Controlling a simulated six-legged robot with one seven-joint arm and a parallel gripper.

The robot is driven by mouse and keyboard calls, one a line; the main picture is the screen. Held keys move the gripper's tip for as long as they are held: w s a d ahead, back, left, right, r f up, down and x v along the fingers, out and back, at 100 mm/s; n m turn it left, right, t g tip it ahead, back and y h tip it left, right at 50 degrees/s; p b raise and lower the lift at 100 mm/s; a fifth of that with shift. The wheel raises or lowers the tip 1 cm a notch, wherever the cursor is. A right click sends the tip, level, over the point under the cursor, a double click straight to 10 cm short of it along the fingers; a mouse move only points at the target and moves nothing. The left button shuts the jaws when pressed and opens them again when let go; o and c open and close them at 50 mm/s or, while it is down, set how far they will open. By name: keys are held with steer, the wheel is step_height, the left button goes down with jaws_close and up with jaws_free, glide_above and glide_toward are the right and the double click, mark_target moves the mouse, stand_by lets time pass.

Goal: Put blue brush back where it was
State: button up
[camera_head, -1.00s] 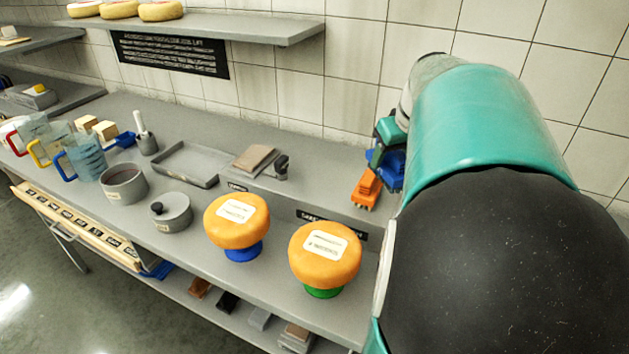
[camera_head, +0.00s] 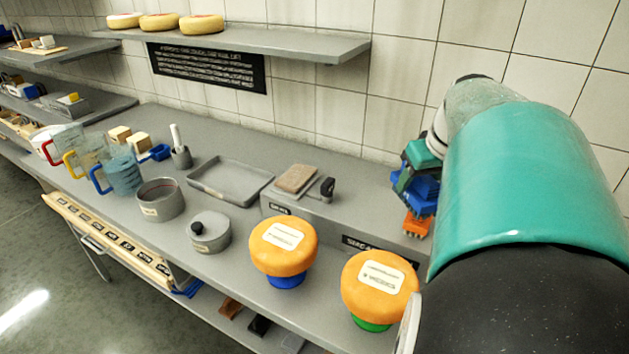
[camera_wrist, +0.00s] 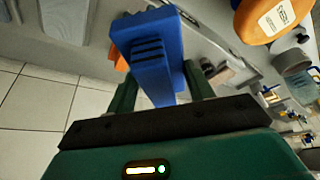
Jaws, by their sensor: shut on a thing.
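My gripper (camera_head: 414,172) is at the right of the head view, at the back end of the counter. It is shut on the blue brush (camera_head: 427,196). In the wrist view, the blue brush (camera_wrist: 148,50) is between the two fingers of my gripper (camera_wrist: 160,88). An orange brush (camera_head: 416,226) is just below the blue brush in the head view, at the right end of a grey ledge (camera_head: 330,222). It shows partly behind the blue brush in the wrist view (camera_wrist: 120,57). I cannot tell whether the blue brush touches the ledge.
A brown block (camera_head: 297,179), a grey tray (camera_head: 228,190), round pots and jugs stand further left. A shelf (camera_head: 290,45) with cheeses hangs above.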

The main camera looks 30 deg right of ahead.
steer(key=shift+s+a+r, duration=0.1)
steer(key=shift+s+a, duration=0.05)
steer(key=shift+s, duration=0.05)
steer(key=shift+w+a, duration=0.1)
steer(key=shift+w, duration=0.2)
steer(key=w+d+f, duration=0.1)
steer(key=w+f, duration=0.3)
steer(key=w+d+f, duration=0.1)
steer(key=w+f, duration=0.3)
steer(key=w, duration=0.1)
steer(key=w+d+f, duration=0.1)
steer(key=w+f, duration=0.3)
steer(key=shift+w+d+f, duration=0.15)
steer(key=shift+d, duration=0.1)
steer(key=shift+f, duration=0.35)
steer(key=shift+f, duration=0.15)
steer(key=o, duration=0.9)
